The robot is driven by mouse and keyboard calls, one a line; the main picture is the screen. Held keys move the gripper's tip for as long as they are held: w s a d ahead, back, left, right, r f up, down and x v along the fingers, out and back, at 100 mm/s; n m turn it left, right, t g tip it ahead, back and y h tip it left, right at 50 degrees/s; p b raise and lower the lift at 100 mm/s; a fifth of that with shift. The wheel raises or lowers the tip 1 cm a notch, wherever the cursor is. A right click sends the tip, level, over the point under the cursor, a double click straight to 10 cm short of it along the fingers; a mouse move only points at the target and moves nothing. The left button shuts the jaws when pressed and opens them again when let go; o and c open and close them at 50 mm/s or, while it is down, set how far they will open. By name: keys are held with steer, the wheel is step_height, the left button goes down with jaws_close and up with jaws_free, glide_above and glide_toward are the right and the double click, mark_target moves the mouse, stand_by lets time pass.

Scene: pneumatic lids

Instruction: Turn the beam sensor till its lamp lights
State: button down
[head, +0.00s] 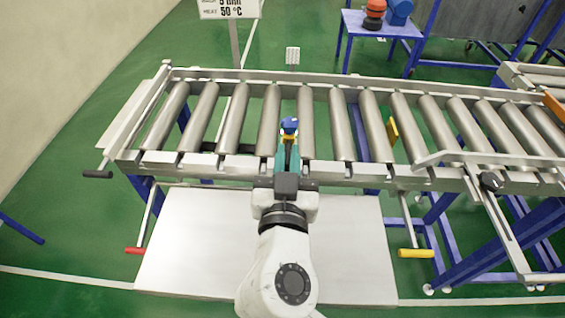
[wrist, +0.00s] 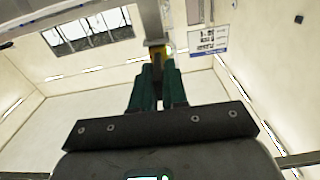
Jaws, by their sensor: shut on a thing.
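The beam sensor (head: 289,124) is a small blue body at the near rail of the roller conveyor, in the middle of the head view. A little yellow shows on it just above my fingers. My gripper (head: 288,147) reaches it from the near side, its teal fingers shut on the sensor. In the wrist view a yellow part of the beam sensor (wrist: 158,51) shows at the tips of my gripper (wrist: 156,75); the fingers hide the rest. I cannot tell whether its lamp is lit. A pale perforated plate (head: 292,55) stands on a post beyond the far rail, roughly opposite the sensor.
The roller conveyor (head: 336,175) spans the view. Handles with black, red (head: 135,250) and yellow (head: 416,253) grips hang along its near side. A white platform (head: 180,245) lies below. A blue table (head: 380,24) and a sign (head: 228,8) stand behind.

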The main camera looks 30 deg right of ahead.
steer(key=c, duration=1.2)
jaws_free()
steer(key=shift+c, duration=0.2)
steer(key=b+v, duration=0.2)
steer(key=v, duration=0.8)
steer(key=shift+s+a, duration=0.3)
steer(key=shift+s, duration=0.1)
